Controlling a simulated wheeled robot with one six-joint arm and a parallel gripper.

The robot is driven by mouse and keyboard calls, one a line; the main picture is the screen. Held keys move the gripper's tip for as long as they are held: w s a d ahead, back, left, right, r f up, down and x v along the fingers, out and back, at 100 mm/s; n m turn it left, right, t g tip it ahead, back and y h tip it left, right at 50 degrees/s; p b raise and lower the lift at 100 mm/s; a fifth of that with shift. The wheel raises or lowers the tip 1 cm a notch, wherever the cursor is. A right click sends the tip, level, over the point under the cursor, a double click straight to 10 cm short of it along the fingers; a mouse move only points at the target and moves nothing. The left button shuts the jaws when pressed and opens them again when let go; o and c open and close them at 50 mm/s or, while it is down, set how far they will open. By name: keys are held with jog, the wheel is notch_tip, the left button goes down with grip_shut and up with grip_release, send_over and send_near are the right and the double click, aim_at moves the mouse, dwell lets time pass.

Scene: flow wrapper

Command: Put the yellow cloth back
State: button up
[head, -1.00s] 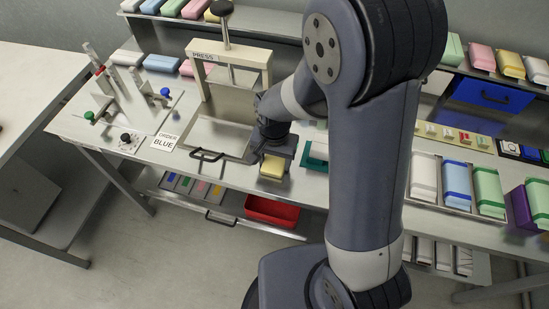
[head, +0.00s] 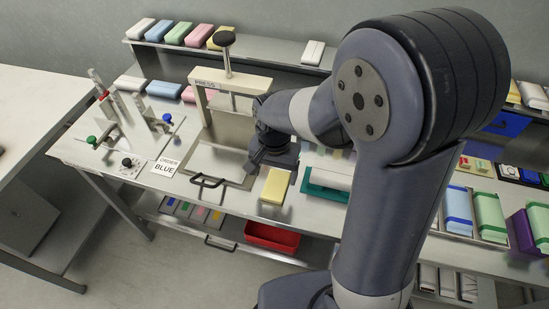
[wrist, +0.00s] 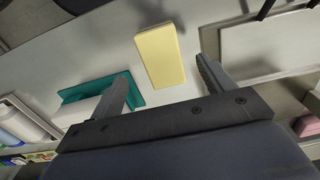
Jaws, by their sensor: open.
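The yellow cloth (head: 275,187) is a small pale yellow block lying on the bench top, between the press tray and a teal tray. My gripper (head: 265,165) is behind the cloth in the head view. In the wrist view my gripper (wrist: 163,80) has its two fingers apart, with nothing held between them. The cloth looks apart from both fingers.
The teal tray (head: 311,187) with a white block is close on the cloth's right. The press (head: 205,100) and its handled tray (head: 215,163) stand to the left. An "ORDER BLUE" card (head: 165,165) lies further left. A red bin (head: 272,237) sits on the lower shelf.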

aim_at(275, 189)
notch_tip(275, 189, up, 6)
jog(key=shift+f, duration=0.1)
